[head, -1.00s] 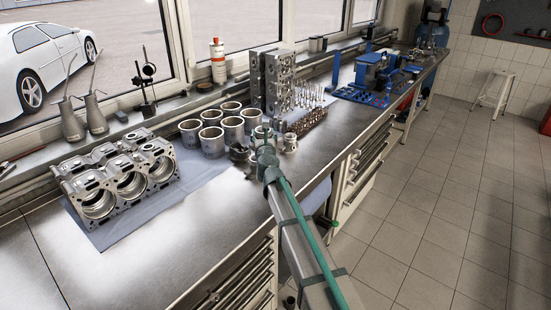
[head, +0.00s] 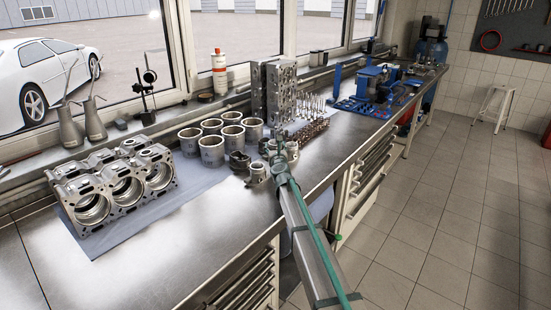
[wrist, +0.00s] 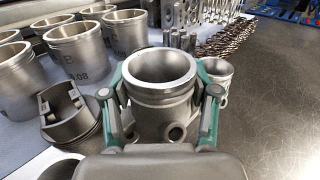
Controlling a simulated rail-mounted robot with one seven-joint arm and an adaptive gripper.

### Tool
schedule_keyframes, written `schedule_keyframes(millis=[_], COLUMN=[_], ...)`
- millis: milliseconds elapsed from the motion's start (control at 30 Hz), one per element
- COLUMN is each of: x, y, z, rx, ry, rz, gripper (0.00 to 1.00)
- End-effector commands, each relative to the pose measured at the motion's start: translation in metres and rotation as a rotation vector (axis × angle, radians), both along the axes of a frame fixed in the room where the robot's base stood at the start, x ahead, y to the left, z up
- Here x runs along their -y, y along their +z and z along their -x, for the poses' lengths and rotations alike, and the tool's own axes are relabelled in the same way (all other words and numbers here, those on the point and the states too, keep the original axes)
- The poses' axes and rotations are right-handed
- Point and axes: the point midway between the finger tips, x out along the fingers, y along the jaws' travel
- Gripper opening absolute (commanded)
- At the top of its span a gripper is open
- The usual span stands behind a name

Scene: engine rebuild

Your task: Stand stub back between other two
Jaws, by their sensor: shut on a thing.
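The stub (wrist: 160,88), a short grey metal cup with an open top and round holes low in its side, stands upright between my gripper's green-edged fingers (wrist: 160,101) in the wrist view. The fingers are shut on it from both sides. A similar metal piece (wrist: 70,115) with a cut-away top is left of it, and a smaller-looking one (wrist: 217,78) is right of it. In the head view my gripper (head: 279,158) is over the bench, between a left piece (head: 256,174) and a right piece (head: 292,150). The stub's base is hidden, so contact with the bench is unclear.
Several large cylinder sleeves (head: 212,150) stand behind and left of the gripper. An engine block (head: 115,187) is further left on a blue cloth. Upright metal blocks (head: 278,90) and small valve parts (head: 310,125) stand behind. The front bench surface (head: 225,220) is clear.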

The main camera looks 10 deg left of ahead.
Motion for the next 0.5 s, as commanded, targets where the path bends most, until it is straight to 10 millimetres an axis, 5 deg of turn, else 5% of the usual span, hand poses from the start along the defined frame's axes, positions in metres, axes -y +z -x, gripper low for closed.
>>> schedule_keyframes(millis=[200,500], x=[0.001,0.001], y=[-0.031,-0.035], z=[-0.005,-0.005], rx=[0.0,0.001], ry=[-0.001,-0.001], rz=[0.001,0.0], gripper=[0.11,0.11])
